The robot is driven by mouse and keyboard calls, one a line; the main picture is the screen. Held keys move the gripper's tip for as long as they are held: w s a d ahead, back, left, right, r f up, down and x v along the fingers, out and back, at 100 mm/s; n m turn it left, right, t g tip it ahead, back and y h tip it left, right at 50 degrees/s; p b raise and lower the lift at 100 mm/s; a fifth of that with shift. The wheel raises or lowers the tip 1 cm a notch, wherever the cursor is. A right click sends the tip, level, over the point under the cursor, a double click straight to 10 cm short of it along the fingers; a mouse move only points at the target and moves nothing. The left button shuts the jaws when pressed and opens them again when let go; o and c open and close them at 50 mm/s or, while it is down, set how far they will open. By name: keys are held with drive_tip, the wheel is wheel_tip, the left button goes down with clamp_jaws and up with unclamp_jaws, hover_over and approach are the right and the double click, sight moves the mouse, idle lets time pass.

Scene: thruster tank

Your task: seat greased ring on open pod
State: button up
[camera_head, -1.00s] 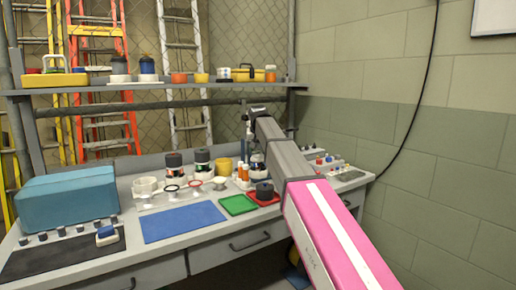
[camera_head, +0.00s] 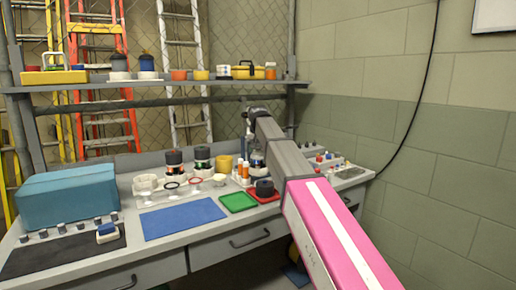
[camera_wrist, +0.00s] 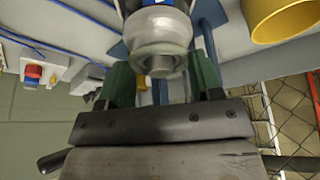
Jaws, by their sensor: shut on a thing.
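My gripper (camera_wrist: 162,78) has its two dark green fingers on either side of a whitish, translucent jar-like thing (camera_wrist: 158,38) and is shut on it. Some blue shows at its far end. In the head view my arm hides most of the gripper over the right part of the bench. A dark ring (camera_head: 171,186) and a red ring (camera_head: 196,181) rest on small stands; I cannot tell if either is greased. A dark round pod-like piece (camera_head: 264,187) sits on a red tray (camera_head: 270,198). Two dark-topped canisters (camera_head: 175,161) stand behind the rings. I cannot tell which thing is the open pod.
A blue mat (camera_head: 184,219) and a green tray (camera_head: 239,202) lie at the bench front. A yellow cup (camera_head: 224,164) and small orange bottles (camera_head: 242,171) stand close by. A teal case (camera_head: 68,197) fills the left. A shelf (camera_head: 160,86) runs above the bench.

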drive_tip(key=o, duration=1)
drive_tip(key=shift+c, duration=0.2)
drive_tip(key=v, duration=1)
drive_tip(key=shift+r, duration=0.4)
drive_tip(key=shift+s, duration=0.15)
